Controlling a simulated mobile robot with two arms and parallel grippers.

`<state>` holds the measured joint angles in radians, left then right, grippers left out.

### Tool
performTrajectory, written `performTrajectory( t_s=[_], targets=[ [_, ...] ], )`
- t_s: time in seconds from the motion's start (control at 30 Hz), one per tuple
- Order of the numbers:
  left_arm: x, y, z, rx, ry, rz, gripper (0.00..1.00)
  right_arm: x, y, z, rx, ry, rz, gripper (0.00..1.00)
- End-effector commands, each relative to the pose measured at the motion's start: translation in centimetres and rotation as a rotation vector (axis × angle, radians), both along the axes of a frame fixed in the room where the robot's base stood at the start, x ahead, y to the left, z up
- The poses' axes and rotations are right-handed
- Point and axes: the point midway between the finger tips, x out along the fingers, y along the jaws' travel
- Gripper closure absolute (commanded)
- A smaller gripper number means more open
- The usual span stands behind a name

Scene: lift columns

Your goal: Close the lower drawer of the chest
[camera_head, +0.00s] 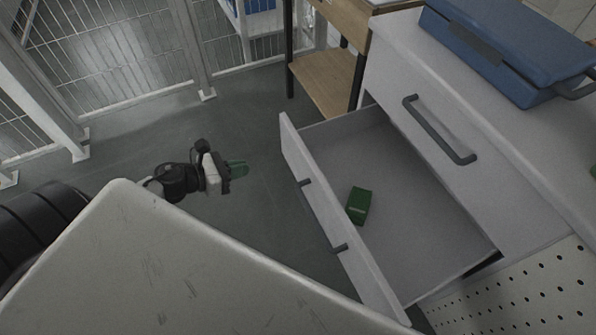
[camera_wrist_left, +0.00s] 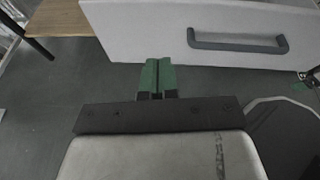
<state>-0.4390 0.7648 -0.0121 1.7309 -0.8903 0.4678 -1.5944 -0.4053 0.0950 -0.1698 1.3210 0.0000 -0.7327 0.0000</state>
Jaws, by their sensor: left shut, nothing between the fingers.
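The lower drawer (camera_head: 340,235) of the white chest (camera_head: 515,190) is pulled well out, and its inside is open to view. A small green box (camera_head: 358,205) lies in it. The drawer's dark handle (camera_wrist_left: 240,43) is on its front face. My left gripper (camera_head: 238,168) is shut and empty, to the left of the drawer front and apart from it. In the left wrist view, its green fingers (camera_wrist_left: 157,75) point towards the drawer front, left of the handle.
The upper drawer, with a dark handle (camera_head: 440,130), is shut. A blue case (camera_head: 505,45) sits on the chest top. A wooden shelf unit (camera_head: 330,80) stands behind the drawer. Wire fencing (camera_head: 120,55) runs along the back. The floor left of the drawer is clear.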

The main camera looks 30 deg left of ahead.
Motion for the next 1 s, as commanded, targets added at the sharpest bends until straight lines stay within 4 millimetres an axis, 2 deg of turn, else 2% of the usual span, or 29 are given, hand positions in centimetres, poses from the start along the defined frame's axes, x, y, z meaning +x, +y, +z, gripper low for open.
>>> performTrajectory(
  t_s=[0.03,0.27,0.73,0.8,1.0],
  targets=[
    [0.0,-0.4,-0.2,0.038,-0.029,-0.038,1.0,0.2,0.0,-0.7,-0.001,-0.002,0.0,0.03],
    [1.0,-1.6,0.2,0.077,-0.065,-0.079,1.0,0.3,0.0,-0.3,0.0,-0.002,-0.001,0.03],
    [8.1,-7.0,-2.4,0.073,-0.063,-0.074,1.0,-0.2,-0.1,-0.7,-0.002,0.002,0.001,0.03],
    [8.9,-7.6,-2.3,0.072,-0.061,-0.072,1.0,-0.9,-0.1,-1.4,-0.001,0.01,0.002,0.03],
    [10.4,-8.8,-2.4,0.073,-0.06,-0.074,1.0,-1.7,-0.3,-2.2,-0.001,0.014,0.003,0.03]
  ],
)
